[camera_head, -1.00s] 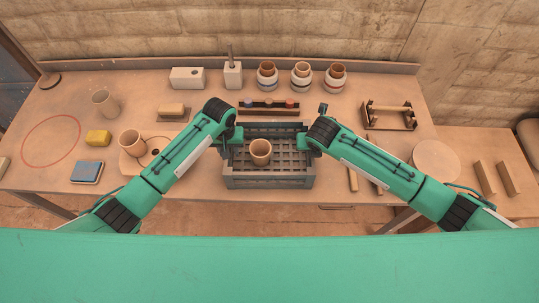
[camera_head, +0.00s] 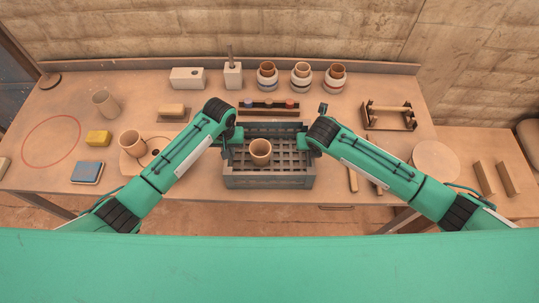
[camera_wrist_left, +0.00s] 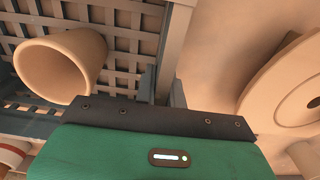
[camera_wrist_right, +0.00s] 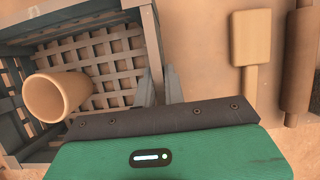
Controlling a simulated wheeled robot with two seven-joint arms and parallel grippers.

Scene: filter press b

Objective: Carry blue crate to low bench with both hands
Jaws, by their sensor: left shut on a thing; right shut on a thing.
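The blue crate (camera_head: 268,182) looks grey-blue, with slatted walls and a lattice floor, and sits level at the table's front middle. I cannot tell whether it touches the table. A tan cup (camera_head: 260,152) stands inside it. My left gripper (camera_head: 228,143) is shut on the crate's left wall; the left wrist view shows the fingers (camera_wrist_left: 165,88) at the rim (camera_wrist_left: 174,40). My right gripper (camera_head: 306,145) is shut on the right wall; the right wrist view shows its fingers (camera_wrist_right: 160,86) at the rim (camera_wrist_right: 151,38). A lower surface at the right looks like the low bench (camera_head: 480,147).
Two tan blocks (camera_head: 483,178) stand on the bench. A round board (camera_head: 435,160) and a wooden rack (camera_head: 388,116) are on the table's right. A dark rack (camera_head: 268,112) is just behind the crate.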

